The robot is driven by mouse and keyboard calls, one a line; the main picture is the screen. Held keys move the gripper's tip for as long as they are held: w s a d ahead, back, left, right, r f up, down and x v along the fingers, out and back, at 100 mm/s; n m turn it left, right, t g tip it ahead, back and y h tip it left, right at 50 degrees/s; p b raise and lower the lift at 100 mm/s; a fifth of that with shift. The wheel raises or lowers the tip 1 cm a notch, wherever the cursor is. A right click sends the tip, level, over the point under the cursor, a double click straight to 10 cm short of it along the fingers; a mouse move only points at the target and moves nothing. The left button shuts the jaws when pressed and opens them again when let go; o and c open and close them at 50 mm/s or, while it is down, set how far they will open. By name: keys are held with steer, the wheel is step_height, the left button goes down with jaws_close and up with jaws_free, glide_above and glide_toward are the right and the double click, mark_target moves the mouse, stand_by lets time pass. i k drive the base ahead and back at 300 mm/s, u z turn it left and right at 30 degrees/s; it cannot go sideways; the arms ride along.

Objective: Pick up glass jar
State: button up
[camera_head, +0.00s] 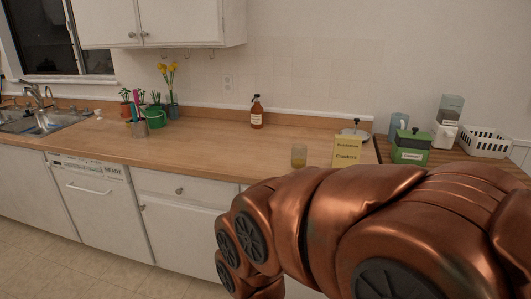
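My copper-coloured arm fills the lower right of the view, in front of and below the jar. My gripper is not in view, so its state and its distance from the jar do not show.
A brown bottle (257,112) stands behind the jar. Potted plants (155,116) and a sink (40,122) are left. The counter (215,146) left of the jar is clear.

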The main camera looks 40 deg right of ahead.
mark_target(299, 150)
steer(key=z, duration=0.1)
steer(key=i, duration=0.95)
steer(key=z, duration=0.35)
